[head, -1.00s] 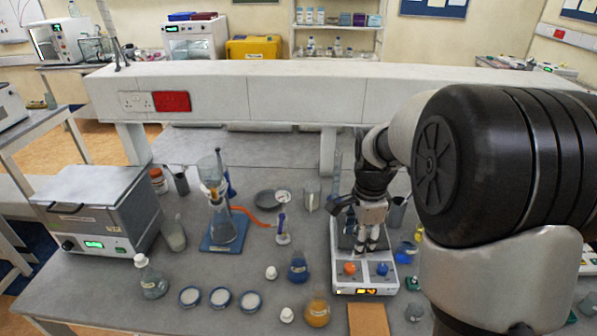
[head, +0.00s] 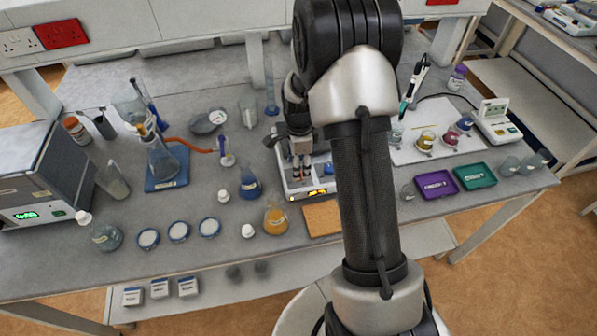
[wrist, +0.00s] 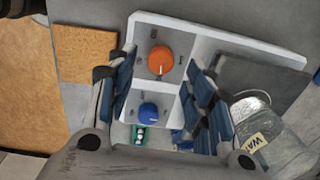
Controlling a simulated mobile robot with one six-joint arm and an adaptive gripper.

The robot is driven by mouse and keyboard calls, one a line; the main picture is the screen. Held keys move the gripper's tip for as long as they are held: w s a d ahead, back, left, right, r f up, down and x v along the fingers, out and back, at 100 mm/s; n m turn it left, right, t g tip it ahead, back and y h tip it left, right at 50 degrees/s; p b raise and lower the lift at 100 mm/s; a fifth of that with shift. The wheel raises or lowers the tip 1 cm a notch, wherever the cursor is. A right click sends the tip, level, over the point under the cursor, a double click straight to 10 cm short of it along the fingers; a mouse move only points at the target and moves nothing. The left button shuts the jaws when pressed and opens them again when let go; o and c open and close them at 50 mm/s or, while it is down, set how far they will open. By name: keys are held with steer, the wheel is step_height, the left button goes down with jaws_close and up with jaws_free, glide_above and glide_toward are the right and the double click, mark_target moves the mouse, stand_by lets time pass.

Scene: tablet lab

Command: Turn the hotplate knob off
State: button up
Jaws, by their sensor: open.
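The white hotplate (head: 300,190) stands at the bench's front middle with a lit display. In the wrist view its front panel (wrist: 185,40) carries an orange knob (wrist: 160,60) and a blue knob (wrist: 148,111). Each knob has a pale pointer mark. My gripper (wrist: 158,72) is open, its blue-padded fingers on either side of the knobs, with the orange one between the tips. I cannot tell whether a finger touches it. In the head view my gripper (head: 301,170) is over the front panel and hides much of it; my arm covers the right side.
A brown board (head: 322,218) lies in front of the hotplate. An orange-liquid flask (head: 276,219) and a blue-liquid flask (head: 249,184) stand close to its left. Purple (head: 437,184) and teal trays lie right.

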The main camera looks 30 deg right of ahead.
steer(key=shift+w+f, duration=0.1)
steer(key=shift+f, duration=1.75)
steer(key=shift+c, duration=0.3)
steer(key=c, duration=1)
